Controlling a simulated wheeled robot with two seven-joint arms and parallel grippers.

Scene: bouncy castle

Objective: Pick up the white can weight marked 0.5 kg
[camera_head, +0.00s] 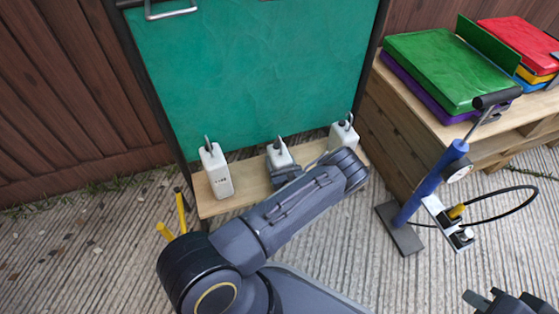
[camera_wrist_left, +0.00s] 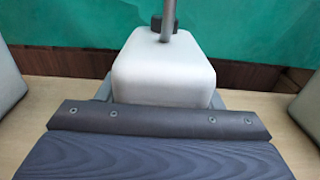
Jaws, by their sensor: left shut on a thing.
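Three white can weights with hooked handles stand in a row on a wooden shelf (camera_head: 243,199): a left one (camera_head: 216,172), a middle one (camera_head: 279,155) and a right one (camera_head: 342,136). Dark marking shows on the left can, too small to read; I see no readable marking on the others. My left gripper (camera_head: 286,175) is shut on the middle can, low on its body. In the left wrist view the middle can (camera_wrist_left: 163,75) is upright between the fingers, its lower front hidden by my gripper. My right gripper (camera_head: 508,301) is partly in view at the bottom right, away from the cans.
A green panel (camera_head: 250,70) in a dark frame stands behind the cans. A blue hand pump (camera_head: 432,182) with a black hose stands to the right. A wooden table (camera_head: 420,115) holds folded green, purple and red pieces. Bare concrete lies in front.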

